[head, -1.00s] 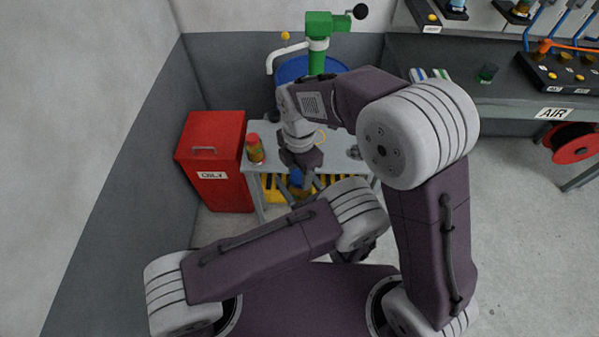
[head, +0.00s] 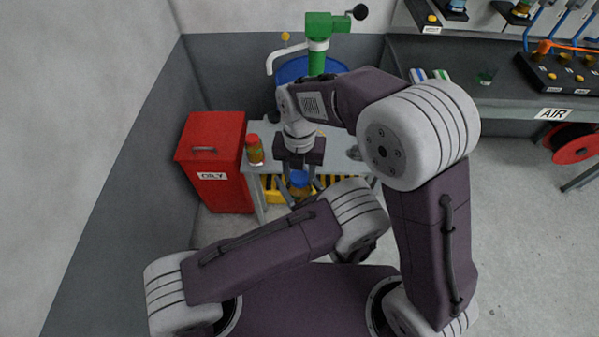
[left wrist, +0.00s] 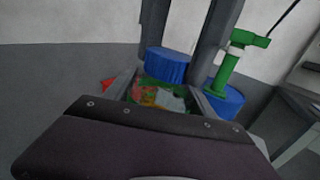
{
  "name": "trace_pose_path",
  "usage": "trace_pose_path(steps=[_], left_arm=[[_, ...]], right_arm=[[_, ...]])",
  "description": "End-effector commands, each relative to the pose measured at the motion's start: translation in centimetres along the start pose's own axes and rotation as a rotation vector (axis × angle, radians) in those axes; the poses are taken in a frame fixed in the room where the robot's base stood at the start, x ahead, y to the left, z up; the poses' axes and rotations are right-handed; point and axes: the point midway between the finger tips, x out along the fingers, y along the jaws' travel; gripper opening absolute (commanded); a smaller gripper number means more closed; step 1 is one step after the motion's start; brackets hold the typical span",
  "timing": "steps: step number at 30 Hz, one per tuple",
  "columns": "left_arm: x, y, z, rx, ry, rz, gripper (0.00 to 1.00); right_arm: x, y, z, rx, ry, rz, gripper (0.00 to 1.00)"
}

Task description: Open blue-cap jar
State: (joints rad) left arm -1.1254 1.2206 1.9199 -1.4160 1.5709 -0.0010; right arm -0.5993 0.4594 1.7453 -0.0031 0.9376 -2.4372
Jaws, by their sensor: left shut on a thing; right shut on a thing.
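My right gripper (head: 300,184) comes down from above and is shut on the blue cap. In the left wrist view the cap (left wrist: 166,66) sits between the right gripper's two dark fingers, directly above the clear jar body (left wrist: 160,96). My left gripper (left wrist: 163,98) is shut around the jar body, one finger on each side. It is hidden behind arm links in the head view. I cannot tell whether cap and jar are apart.
A red-lidded jar (head: 254,150) stands at the left of the grey bench (head: 262,131). A red bin (head: 210,165) is left of it. Behind are a blue drum (head: 292,70) and green pump (head: 318,45). A yellow-black striped tray (head: 268,188) is under the bench.

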Motion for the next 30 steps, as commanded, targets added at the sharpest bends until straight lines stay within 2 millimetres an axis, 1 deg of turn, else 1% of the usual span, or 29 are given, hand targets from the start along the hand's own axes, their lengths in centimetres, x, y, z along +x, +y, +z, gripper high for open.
trace_pose_path(steps=[18, 28, 30], left_arm=[[0.0, 0.0, 0.0, 0.0, -0.001, 0.0, 0.0], [0.0, 0.0, 0.0, 0.0, -0.001, 0.0, 0.0], [0.0, 0.0, 0.0, 0.0, -0.001, 0.0, 0.0]], right_arm=[[-2.0, 0.0, 0.0, 0.001, -0.001, 0.001, 0.0], [-2.3, 0.0, 0.0, 0.001, 0.0, 0.001, 0.0], [-3.0, 0.1, 0.1, 0.001, -0.003, 0.003, 0.0]])
